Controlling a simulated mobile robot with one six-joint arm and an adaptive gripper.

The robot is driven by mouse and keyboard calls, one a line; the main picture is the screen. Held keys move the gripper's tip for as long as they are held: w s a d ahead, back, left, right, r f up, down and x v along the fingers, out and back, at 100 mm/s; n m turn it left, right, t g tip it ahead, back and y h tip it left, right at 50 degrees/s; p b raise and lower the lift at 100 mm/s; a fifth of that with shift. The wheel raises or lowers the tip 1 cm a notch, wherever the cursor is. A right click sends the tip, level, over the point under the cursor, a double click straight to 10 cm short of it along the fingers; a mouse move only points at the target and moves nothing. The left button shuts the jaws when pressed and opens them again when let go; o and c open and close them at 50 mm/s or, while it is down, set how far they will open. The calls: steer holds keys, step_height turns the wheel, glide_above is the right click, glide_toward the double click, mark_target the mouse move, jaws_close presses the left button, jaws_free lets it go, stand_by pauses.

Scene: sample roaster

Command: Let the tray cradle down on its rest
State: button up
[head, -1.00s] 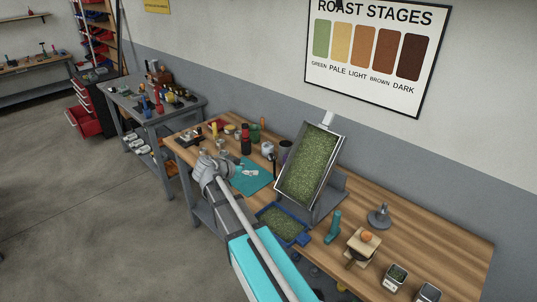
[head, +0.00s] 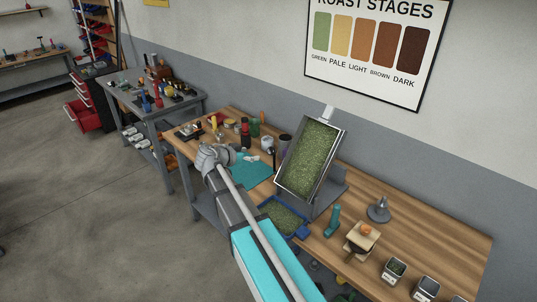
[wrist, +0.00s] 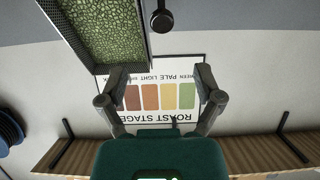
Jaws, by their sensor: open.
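The tray cradle (head: 342,128) is a metal frame holding a tray of green beans (head: 312,158). It stands steeply tilted above its grey base (head: 328,196) on the wooden bench. It also shows at the upper left of the wrist view (wrist: 99,28). My gripper (wrist: 161,75) is open and empty, with the wall and poster behind its fingers, apart from the cradle. In the head view its fingers are not clear at the end of my arm.
A blue bin of green beans (head: 284,215) sits at the bench's front edge. A teal bottle (head: 332,222), a wooden block with an orange ball (head: 363,236), a grey funnel (head: 379,209) and small containers (head: 394,270) stand to the right. Jars crowd the back left.

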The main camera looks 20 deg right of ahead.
mark_target(270, 151)
steer(key=b+x, duration=0.4)
steer(key=x, duration=0.8)
steer(key=shift+a, duration=0.1)
